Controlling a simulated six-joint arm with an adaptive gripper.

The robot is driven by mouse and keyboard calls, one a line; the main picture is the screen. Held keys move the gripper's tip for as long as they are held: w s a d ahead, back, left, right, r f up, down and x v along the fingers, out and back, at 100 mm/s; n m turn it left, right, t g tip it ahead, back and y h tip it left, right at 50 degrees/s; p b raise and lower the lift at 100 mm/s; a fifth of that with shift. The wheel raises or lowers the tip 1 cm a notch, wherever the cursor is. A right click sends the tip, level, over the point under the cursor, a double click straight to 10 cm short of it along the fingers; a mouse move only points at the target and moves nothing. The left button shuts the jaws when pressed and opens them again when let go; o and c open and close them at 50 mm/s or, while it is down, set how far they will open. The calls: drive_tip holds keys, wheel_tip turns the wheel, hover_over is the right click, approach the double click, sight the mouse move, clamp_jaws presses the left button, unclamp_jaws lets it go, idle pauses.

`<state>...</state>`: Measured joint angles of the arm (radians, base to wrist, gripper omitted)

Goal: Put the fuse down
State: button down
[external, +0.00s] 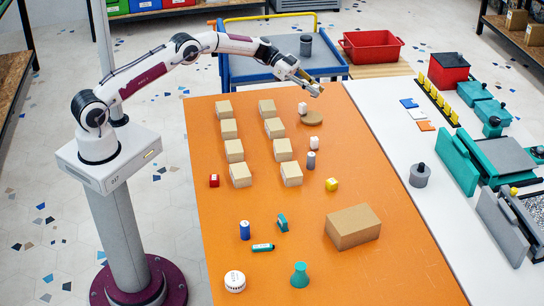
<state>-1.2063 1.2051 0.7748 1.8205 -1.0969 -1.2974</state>
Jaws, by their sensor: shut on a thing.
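My gripper (314,88) is at the far end of the orange table, above and slightly behind a round brown disc (312,118). It is shut on the fuse, which is too small and too covered by the fingers to make out clearly. The gripper appears to be above the table, not touching it. A small white block (302,108) stands just left of the disc, below the gripper.
Two rows of cardboard boxes (229,129) stand on the orange table (350,275) left of the disc. A white block (314,143), a grey cylinder (311,160) and a yellow cube (332,184) stand nearer. A larger box (353,227) is at front right. The table's right strip beyond the disc is clear.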

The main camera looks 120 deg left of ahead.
drive_tip(key=shift+f, duration=0.1)
hover_over(313, 119)
drive_tip(key=shift+f, duration=3.05)
drive_tip(key=shift+f, duration=1.9)
drive_tip(key=shift+f, duration=0.1)
drive_tip(key=c, duration=2)
unclamp_jaws()
drive_tip(key=shift+o, duration=0.5)
